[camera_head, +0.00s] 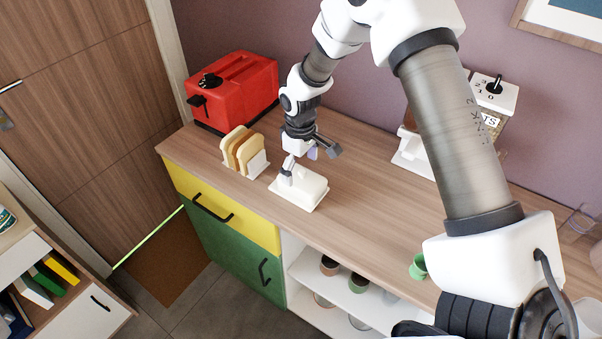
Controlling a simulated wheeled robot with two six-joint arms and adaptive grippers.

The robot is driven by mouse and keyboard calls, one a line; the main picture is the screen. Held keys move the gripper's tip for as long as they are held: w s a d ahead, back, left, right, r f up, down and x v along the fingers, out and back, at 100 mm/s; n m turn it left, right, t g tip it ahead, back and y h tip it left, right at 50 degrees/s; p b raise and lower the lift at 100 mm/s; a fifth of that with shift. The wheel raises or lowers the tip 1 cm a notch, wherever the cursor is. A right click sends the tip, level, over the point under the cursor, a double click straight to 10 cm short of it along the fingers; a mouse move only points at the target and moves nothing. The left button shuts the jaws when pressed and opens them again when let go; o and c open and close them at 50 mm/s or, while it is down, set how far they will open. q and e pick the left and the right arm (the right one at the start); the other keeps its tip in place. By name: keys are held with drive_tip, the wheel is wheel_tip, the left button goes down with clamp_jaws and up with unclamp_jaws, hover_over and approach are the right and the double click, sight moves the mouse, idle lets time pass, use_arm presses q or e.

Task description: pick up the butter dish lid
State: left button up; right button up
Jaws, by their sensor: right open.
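The butter dish (306,189) is white and stands on the wooden counter near its front edge, with its lid on top. My right gripper (306,164) reaches down from above, just over the dish. It is open and empty. One finger hangs low over the left end of the lid, and the other is spread out to the right. The gripper hides part of the lid, and I cannot tell whether the low finger touches it. My left gripper is not in view.
A toast rack (229,152) with bread slices stands left of the dish, and a red toaster (248,82) stands behind it. A white appliance (413,158) with a dial is farther right. My right arm crosses above the counter (361,197), which is clear right of the dish.

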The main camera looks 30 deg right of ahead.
sight(302, 177)
drive_tip(key=shift+s+f+p, duration=0.25)
drive_tip(key=shift+f+p, duration=0.15)
drive_tip(key=shift+f, duration=0.2)
drive_tip(key=shift+s+f+p, duration=0.25)
drive_tip(key=shift+f+p, duration=0.1)
drive_tip(key=shift+f, duration=0.2)
drive_tip(key=shift+w+d+f, duration=0.1)
drive_tip(key=shift+w+f, duration=0.05)
drive_tip(key=shift+f, duration=0.5)
drive_tip(key=shift+w+d+f, duration=0.1)
drive_tip(key=shift+f, duration=0.5)
drive_tip(key=shift+w+f, duration=0.1)
drive_tip(key=shift+a, duration=0.15)
drive_tip(key=c, duration=1.2)
drive_tip(key=shift+r, duration=0.25)
